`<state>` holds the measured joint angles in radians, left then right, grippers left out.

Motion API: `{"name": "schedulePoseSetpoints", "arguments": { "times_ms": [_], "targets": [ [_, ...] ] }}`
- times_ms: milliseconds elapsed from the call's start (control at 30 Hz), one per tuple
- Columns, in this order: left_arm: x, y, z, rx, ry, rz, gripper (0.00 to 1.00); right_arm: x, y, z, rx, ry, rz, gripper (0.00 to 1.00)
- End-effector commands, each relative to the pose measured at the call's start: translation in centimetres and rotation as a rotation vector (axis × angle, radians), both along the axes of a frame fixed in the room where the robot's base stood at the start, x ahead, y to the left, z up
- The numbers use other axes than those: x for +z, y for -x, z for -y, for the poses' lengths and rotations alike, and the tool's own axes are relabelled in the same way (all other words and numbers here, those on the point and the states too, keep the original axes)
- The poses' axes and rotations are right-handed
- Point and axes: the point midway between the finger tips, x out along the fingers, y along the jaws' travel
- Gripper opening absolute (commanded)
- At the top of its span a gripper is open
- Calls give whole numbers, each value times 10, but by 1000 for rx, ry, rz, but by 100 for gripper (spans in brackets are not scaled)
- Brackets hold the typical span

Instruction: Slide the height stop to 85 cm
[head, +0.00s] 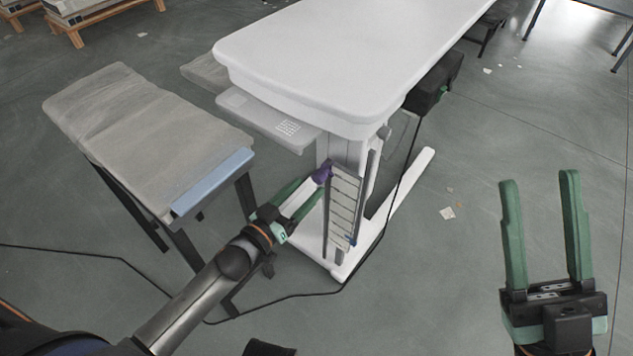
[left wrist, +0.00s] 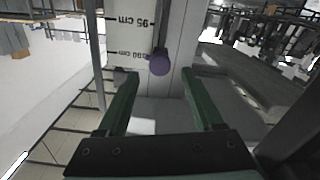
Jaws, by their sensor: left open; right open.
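The white desk column (head: 340,150) carries a pale height scale (head: 345,205) with dark lines across it. The height stop is a purple knob (head: 322,174) near the top of the scale's left side. In the left wrist view the purple knob (left wrist: 158,62) sits beside the scale (left wrist: 128,40), below a line marked 95 cm and near a lower label I cannot read surely. My left gripper (head: 306,190) is open, its green fingers pointing at the knob; in the left wrist view the fingers (left wrist: 160,90) are apart, the knob beyond them. My right gripper (head: 541,180) is open and empty.
The white tabletop (head: 350,50) overhangs the column. A grey-topped bench (head: 140,130) with a blue edge stands left of it. A black box (head: 433,85) hangs under the tabletop's right side, and a black cable runs over the floor.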

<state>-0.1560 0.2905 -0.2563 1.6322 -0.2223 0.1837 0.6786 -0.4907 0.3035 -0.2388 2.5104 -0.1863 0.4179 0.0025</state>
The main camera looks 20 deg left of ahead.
Motion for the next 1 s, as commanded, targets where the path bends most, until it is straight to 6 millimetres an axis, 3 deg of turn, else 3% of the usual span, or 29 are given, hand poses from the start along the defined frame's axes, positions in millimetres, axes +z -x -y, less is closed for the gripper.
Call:
{"name": "schedulePoseSetpoints", "arguments": {
  "times_ms": [100,300,700,1000],
  "targets": [
    [-2,-21,8,-1,1,2,68,-10,0,-1,9,-6,-8,50],
    [-1,-40,15,-1,0,1,68,-17,-1,-1,16,-11,-18,50],
    [0,-45,17,0,1,-1,67,-18,-1,-1,19,-12,-21,50],
    [0,-45,17,0,1,-1,33,-18,-1,-2,19,-12,-20,50]
  ]
}}
